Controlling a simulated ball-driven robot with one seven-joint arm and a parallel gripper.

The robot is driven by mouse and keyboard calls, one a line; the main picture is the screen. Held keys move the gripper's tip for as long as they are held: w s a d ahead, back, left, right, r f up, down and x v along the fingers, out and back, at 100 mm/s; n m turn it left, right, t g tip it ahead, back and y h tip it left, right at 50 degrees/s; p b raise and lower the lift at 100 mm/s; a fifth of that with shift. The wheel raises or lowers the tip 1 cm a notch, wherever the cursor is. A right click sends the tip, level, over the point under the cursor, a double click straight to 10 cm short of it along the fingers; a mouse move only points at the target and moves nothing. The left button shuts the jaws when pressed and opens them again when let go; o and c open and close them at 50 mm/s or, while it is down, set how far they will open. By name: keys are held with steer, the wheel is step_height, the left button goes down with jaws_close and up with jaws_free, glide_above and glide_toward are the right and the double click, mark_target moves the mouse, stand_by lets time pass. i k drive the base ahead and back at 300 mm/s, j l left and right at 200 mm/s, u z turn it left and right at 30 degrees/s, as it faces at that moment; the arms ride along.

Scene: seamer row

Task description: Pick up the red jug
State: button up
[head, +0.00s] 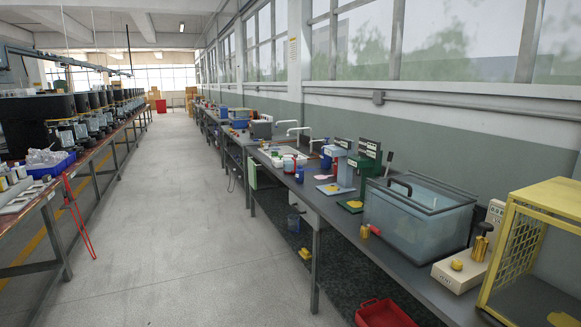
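The bench (335,215) also holds a blue bottle (299,174), a clear lidded tank (418,212), a yellow mesh guard (518,240) and green and blue devices. A red tray (385,314) lies below. The grey aisle (180,220) is clear; another bench stands left.

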mark_target(289, 159)
steer(key=i+j+u, duration=0.3)
steer(key=i, duration=0.7)
steer(key=i+u, duration=0.25)
steer(key=i, duration=0.75)
